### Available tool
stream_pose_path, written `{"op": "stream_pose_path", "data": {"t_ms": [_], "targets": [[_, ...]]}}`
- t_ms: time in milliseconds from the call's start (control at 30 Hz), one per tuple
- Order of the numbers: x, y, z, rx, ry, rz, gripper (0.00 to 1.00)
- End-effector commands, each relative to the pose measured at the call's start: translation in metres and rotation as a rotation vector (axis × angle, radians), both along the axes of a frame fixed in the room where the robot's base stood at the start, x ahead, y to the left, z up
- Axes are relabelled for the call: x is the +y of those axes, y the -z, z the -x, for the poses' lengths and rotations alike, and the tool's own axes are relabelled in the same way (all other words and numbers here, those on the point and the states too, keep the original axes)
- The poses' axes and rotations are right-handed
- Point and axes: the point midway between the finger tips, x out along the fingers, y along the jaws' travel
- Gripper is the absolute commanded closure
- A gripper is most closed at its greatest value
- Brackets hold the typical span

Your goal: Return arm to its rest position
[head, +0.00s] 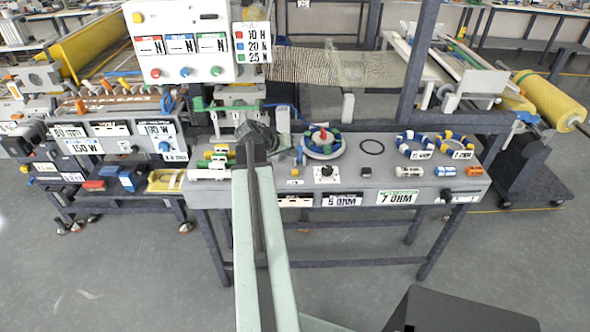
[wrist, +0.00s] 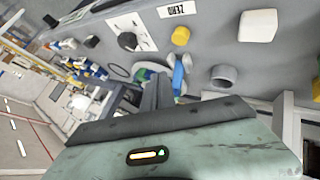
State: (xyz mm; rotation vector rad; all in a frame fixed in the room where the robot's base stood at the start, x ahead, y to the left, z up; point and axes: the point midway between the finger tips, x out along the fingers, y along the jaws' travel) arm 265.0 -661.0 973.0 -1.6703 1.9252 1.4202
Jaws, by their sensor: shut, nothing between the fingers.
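My gripper (head: 252,133) is at the end of my pale green arm, which reaches forward over the grey workbench (head: 405,200) in the head view. It is shut and empty. In the wrist view its dark fingers (wrist: 158,92) show in the middle, apart from the bench panel (wrist: 225,45). In the head view the gripper is just left of a round white turntable (head: 322,152) with blue and green parts and a red knob. The fingertips are partly hidden by my arm there.
The bench carries blue-white rings (head: 411,146), a black ring (head: 372,147), a black knob (head: 326,171) and small coloured cylinders. A white control panel (head: 183,45) stands behind at the left. A yellow roll (head: 553,101) is at the right. The floor in front is open.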

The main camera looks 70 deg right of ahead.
Motion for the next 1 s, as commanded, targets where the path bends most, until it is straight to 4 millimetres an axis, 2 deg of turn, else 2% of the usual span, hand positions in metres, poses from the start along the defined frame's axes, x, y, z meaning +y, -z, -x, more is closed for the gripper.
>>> {"op": "stream_pose_path", "data": {"t_ms": [533,633,667,767,800,867,900,967,1000], "targets": [[0.0,0.0,0.0,0.0,0.0,0.0,1.0],[0.005,0.002,-0.009,-0.003,-0.013,-0.008,1.0],[0.01,0.003,-0.017,-0.006,-0.025,-0.016,1.0],[0.043,0.012,-0.064,-0.017,-0.102,-0.067,1.0],[0.063,0.016,-0.09,-0.025,-0.146,-0.096,1.0],[0.098,0.024,-0.13,-0.032,-0.22,-0.148,1.0],[0.124,0.029,-0.155,-0.036,-0.269,-0.184,1.0],[0.164,0.036,-0.189,-0.039,-0.345,-0.238,1.0],[0.192,0.04,-0.21,-0.038,-0.398,-0.275,1.0]]}}
